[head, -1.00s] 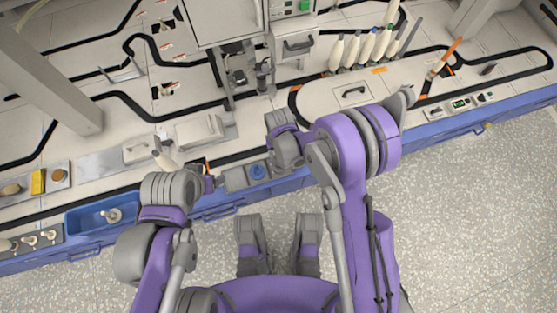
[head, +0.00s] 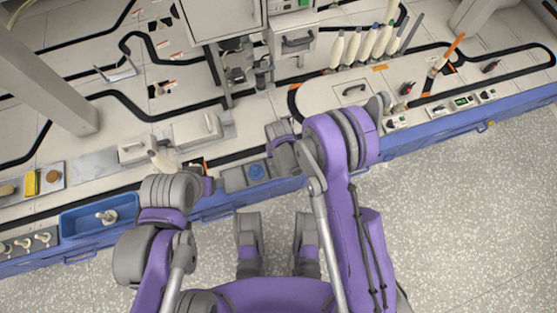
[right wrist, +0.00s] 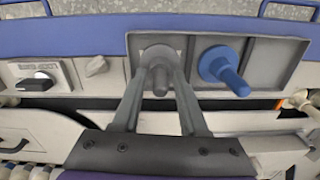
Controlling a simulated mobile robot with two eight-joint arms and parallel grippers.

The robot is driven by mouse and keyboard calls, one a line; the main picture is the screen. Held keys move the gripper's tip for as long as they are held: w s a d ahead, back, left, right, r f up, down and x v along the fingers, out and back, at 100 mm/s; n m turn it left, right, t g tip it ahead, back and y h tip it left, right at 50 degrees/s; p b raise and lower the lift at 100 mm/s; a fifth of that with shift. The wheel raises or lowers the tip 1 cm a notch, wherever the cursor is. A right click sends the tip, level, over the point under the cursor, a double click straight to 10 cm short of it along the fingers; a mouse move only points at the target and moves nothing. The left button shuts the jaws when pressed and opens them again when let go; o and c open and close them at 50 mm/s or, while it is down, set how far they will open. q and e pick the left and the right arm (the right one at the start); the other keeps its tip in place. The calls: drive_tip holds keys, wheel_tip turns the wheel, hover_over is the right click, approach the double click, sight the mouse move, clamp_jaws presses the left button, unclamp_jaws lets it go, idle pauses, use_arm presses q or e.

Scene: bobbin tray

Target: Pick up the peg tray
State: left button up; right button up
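A cream bobbin (head: 160,160) stands close behind my left wrist. A blue bin (head: 68,224) with a white piece is at the front left. Several cream bobbins (head: 352,50) stand at the back right. Switches (head: 398,122) sit along the front edge to the right.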

clamp_jaws()
